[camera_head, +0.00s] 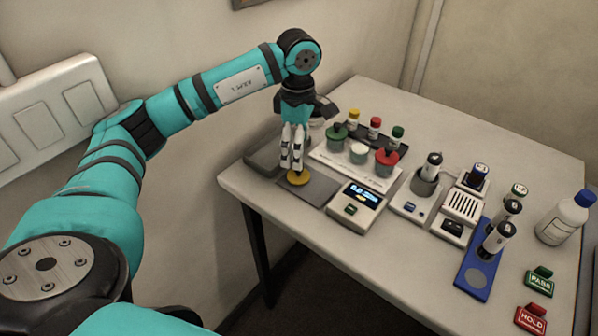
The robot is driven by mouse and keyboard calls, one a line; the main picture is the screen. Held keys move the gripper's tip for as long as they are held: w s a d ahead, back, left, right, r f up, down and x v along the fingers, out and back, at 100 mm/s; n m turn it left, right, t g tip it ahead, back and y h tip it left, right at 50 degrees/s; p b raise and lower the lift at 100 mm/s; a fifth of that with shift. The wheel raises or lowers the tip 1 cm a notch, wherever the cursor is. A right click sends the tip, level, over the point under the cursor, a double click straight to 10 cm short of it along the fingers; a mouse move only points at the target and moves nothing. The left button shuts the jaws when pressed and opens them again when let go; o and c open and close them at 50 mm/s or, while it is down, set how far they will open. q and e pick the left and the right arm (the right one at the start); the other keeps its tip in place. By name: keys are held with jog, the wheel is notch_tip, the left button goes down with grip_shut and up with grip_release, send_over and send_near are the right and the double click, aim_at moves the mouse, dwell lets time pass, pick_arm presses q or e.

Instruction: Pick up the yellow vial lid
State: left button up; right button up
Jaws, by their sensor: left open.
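The yellow vial lid (298,178) is a small flat disc on a dark grey pad (323,190) near the table's front left edge. My left gripper (292,168) points straight down just above the lid, its light fingertips close to the lid's far edge. The gripper is open; whether a fingertip touches the lid cannot be told from this angle. My right gripper is not in view.
A scale with a lit display (357,205) stands right of the pad. Behind are a white tray (333,165) with coloured lids and several small capped vials. Instruments, a blue rack (476,279) and a white bottle (565,220) fill the right side.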

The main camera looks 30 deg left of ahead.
aim_at(298, 173)
pick_arm(q)
notch_tip(298, 173, down, 2)
jog(key=shift+s+f, duration=0.1)
jog(key=shift+f+p, duration=0.35)
notch_tip(298, 173, down, 4)
jog(key=shift+r+p, duration=0.15)
jog(key=shift+p, duration=0.45)
jog(key=shift+f, duration=0.4)
jog(key=c, duration=1)
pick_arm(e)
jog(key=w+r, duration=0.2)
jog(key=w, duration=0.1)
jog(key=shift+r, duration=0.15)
